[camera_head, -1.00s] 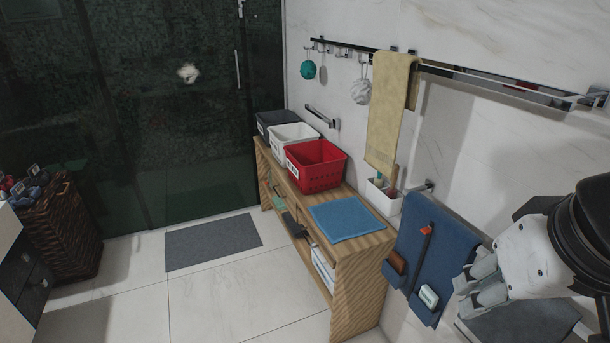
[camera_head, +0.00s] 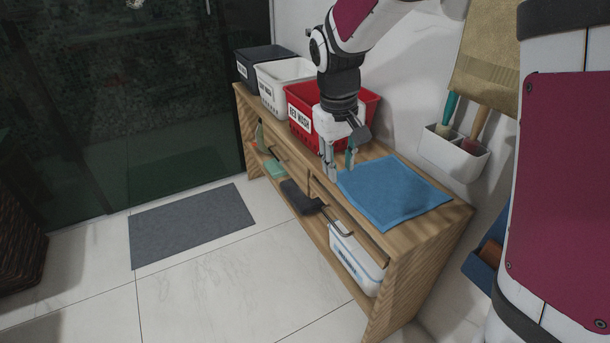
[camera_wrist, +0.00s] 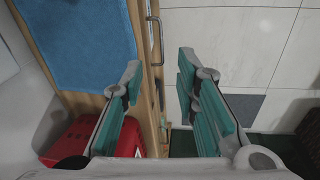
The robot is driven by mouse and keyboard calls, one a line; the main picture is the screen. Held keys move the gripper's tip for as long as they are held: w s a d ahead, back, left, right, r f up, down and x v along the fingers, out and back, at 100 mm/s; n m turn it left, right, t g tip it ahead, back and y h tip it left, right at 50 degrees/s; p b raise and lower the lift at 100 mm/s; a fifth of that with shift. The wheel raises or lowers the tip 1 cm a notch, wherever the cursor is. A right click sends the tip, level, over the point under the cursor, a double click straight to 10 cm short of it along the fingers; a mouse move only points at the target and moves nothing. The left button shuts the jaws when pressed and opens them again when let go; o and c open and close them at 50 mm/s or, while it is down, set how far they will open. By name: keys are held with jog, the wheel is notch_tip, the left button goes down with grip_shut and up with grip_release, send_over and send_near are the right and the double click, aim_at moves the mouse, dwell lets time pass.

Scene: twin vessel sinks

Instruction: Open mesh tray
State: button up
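My gripper (camera_head: 339,172) is above the front edge of the wooden bench (camera_head: 430,252), pointing down, beside the blue towel (camera_head: 395,192). In the wrist view my gripper (camera_wrist: 159,68) is open and empty, its teal fingers apart on either side of the bench's front edge. A dark bar handle (camera_head: 346,232) is on the front of the near drawer; it also shows as a metal bar handle (camera_wrist: 160,38) in the wrist view, beyond the fingertips. I cannot make out contact. No tray is clearly recognizable as mesh; the drawer interiors are hidden.
A red basket (camera_head: 366,108), a white basket (camera_head: 287,70) and a dark basket (camera_head: 262,62) stand on the bench. A labelled white container (camera_head: 354,262) is on the lower shelf. A white wall caddy (camera_head: 452,154) hangs at right. The floor by the grey mat (camera_head: 190,222) is clear.

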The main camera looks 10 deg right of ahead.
jog(key=b, duration=0.3)
send_near(334, 224)
jog(key=shift+n+g+h, duration=0.3)
jog(key=shift+h, duration=0.1)
jog(key=f+b, duration=0.1)
jog(key=f, duration=0.1)
jog(key=f+b, duration=0.2)
jog(key=f, duration=0.1)
jog(key=d+f+b, duration=0.1)
jog(key=f+b, duration=0.1)
jog(key=shift+w+f, duration=0.35)
jog(key=shift+f, duration=0.05)
grip_shut()
jog(key=shift+a, duration=0.1)
